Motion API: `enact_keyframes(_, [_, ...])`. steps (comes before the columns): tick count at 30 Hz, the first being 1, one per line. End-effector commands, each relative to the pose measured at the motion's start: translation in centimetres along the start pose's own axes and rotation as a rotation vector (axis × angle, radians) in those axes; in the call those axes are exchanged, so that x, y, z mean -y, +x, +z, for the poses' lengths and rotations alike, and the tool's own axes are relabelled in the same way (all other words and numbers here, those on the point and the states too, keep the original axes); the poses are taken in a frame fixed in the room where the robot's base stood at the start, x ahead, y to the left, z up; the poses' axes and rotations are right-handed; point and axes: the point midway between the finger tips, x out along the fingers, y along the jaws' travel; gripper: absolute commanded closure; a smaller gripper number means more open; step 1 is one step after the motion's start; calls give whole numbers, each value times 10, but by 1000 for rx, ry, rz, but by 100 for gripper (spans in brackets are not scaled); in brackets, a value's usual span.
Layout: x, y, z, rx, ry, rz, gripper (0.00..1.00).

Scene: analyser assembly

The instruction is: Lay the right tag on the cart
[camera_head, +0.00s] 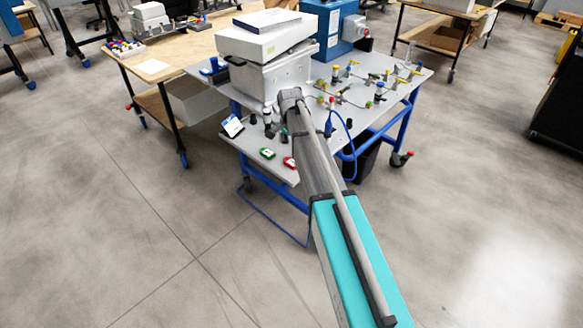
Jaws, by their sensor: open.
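The cart (222,82) is a grey-topped table on a blue frame with castors. A red tag (290,162) with a white mark, the right one of two, appears to lie near the cart's front edge, beside my arm in the picture. A green tag (267,153) lies to its left. My gripper (271,131) is small and dark at the end of my arm, over the cart's front left part, up and left of the red tag. It looks empty and open, though its fingers are hard to make out. My arm hides part of the cart top.
A grey analyser box (270,80) with a white lid part stands at the back of the cart. Several valves and fittings (378,92) fill the right side. A white-and-blue block (232,126) sits at the left edge. A wooden workbench (180,50) stands behind left.

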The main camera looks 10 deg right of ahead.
Motion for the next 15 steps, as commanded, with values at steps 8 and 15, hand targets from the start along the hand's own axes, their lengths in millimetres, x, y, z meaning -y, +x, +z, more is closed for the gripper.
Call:
enact_keyframes(8, [0,24,0,0,0,0,0])
enact_keyframes(15, [0,30,-1,0,1,0,0])
